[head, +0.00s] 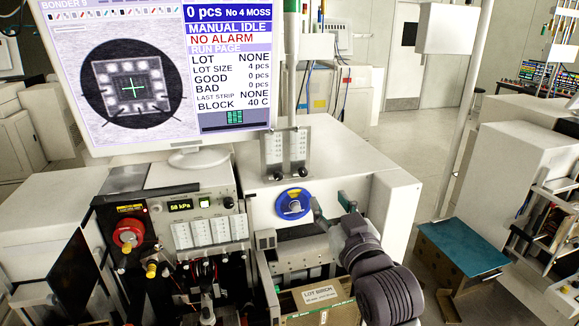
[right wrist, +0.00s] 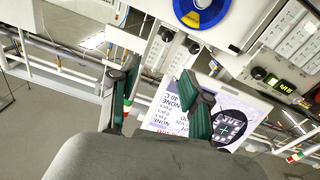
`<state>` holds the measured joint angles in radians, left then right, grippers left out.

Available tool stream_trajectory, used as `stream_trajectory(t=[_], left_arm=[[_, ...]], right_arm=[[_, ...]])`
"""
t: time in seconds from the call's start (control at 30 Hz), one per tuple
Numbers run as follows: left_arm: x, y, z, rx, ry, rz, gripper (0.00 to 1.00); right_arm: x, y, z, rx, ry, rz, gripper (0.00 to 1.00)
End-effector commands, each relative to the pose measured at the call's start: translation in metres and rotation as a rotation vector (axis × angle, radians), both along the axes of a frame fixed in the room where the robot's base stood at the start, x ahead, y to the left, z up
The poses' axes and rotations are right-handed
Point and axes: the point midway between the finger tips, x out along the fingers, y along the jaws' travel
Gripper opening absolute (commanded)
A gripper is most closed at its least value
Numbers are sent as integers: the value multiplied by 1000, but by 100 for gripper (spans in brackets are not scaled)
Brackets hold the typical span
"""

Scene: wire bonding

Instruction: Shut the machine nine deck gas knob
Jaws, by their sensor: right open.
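The machine carries a screen headed "BONDER 9" (head: 160,70). On its deck behind the blue spool stand two pale flow-meter blocks with black knobs, a left knob (head: 278,175) and a right knob (head: 302,172); I cannot read which one is the deck gas knob. Both blocks also show in the right wrist view, with knobs (right wrist: 167,34) and (right wrist: 193,47) beyond the fingertips. My right gripper (head: 331,208) is open and empty, right of the spool and apart from the knobs. Its two green-padded fingers (right wrist: 160,72) show in the wrist view. My left gripper is out of view.
The blue and yellow spool (head: 293,204) sits on the machine's front face. A labelled box (head: 320,297) lies low in front. The white cover top (head: 345,150) is clear.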

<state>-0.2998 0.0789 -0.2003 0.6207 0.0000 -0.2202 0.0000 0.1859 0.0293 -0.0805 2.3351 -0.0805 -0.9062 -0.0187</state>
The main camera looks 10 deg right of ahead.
Motion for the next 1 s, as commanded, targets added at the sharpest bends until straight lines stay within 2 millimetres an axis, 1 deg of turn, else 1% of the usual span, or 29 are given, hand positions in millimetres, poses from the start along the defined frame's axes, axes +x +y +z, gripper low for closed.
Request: stream_trajectory(t=[0.07,0.17,0.27,0.5,0.7,0.83,1.0], left_arm=[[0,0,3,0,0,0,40],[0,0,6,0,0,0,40],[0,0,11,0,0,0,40],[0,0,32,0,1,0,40],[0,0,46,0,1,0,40],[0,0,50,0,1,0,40],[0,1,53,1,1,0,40]], right_arm=[[-2,2,-8,16,40,17,47],[5,3,-10,18,52,23,47],[19,4,-8,18,50,23,47],[71,6,-7,18,50,23,47],[109,7,-7,17,49,23,47],[125,8,-8,17,47,22,47],[134,8,-10,17,46,22,47]])
